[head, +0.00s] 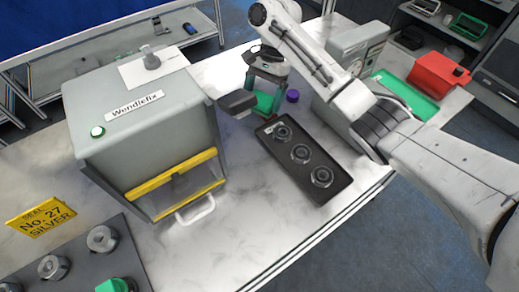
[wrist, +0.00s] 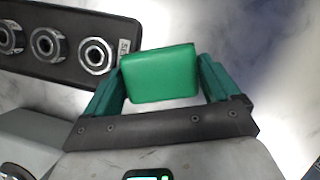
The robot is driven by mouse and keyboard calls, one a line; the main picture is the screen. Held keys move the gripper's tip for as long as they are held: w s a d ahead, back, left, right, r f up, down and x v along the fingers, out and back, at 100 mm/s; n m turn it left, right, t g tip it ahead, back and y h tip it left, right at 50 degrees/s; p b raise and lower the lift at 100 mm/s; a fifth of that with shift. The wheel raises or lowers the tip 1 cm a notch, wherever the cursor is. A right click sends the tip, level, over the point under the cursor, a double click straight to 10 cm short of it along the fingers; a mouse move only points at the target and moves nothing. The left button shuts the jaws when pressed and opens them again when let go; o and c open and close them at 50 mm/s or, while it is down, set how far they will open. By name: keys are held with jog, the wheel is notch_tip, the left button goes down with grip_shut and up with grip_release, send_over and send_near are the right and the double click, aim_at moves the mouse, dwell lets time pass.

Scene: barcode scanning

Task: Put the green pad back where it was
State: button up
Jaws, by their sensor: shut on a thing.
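The green pad (head: 264,104) is a soft-looking block held between the teal fingers of my gripper (head: 265,95). In the wrist view the green pad (wrist: 158,74) fills the space between both fingers, and its whole front face shows. My gripper is shut on it, over the bare tabletop, just left of a small purple item (head: 292,96) in the head view. I cannot tell whether the pad touches the table.
A black tray (head: 329,192) with three metal rings lies close by. The grey Wendlefix machine (head: 135,85) with a yellow-framed door stands left. A dark mat (head: 75,270) with metal parts and a green block (head: 115,285) is lower left. A red box (head: 437,76) and green tray (head: 408,97) are right.

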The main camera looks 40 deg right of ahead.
jog(key=s+a+p, duration=0.2)
jog(key=s+a, duration=0.4)
jog(key=s+a+p, duration=0.2)
jog(key=s+a, duration=0.4)
jog(key=shift+s, duration=0.3)
jog(key=shift+s+a+f, duration=0.1)
jog(key=shift+f, duration=1.65)
jog(key=o, duration=0.8)
jog(key=shift+f, duration=0.1)
jog(key=p+v, duration=0.1)
jog(key=v, duration=1.1)
jog(key=shift+p, duration=0.35)
